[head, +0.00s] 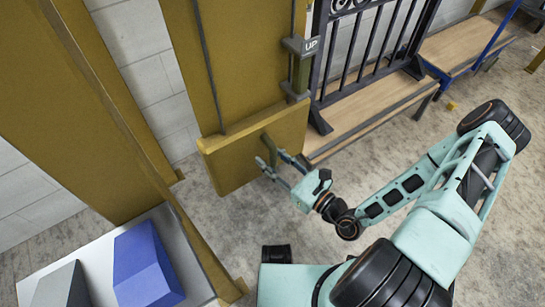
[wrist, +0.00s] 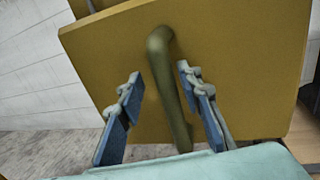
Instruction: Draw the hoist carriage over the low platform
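The mustard-yellow hoist carriage (head: 232,158) hangs upright on its column as a broad panel with a lower plate. The plate fills much of the wrist view (wrist: 240,65). An olive bar handle (wrist: 163,65) stands out from it; its top shows in the head view (head: 267,141). My gripper (head: 272,158) is open in front of the plate. In the wrist view my gripper (wrist: 158,77) has one blue-padded finger on each side of the handle, with gaps on both sides. A low wood-topped platform (head: 360,112) lies right of the carriage; I cannot tell if it is the task's platform.
A post marked UP (head: 311,45) stands at the carriage's right edge. A white-topped table (head: 95,265) at lower left holds a blue block (head: 147,265) and a grey block (head: 62,287). Floor right of the carriage is partly clear.

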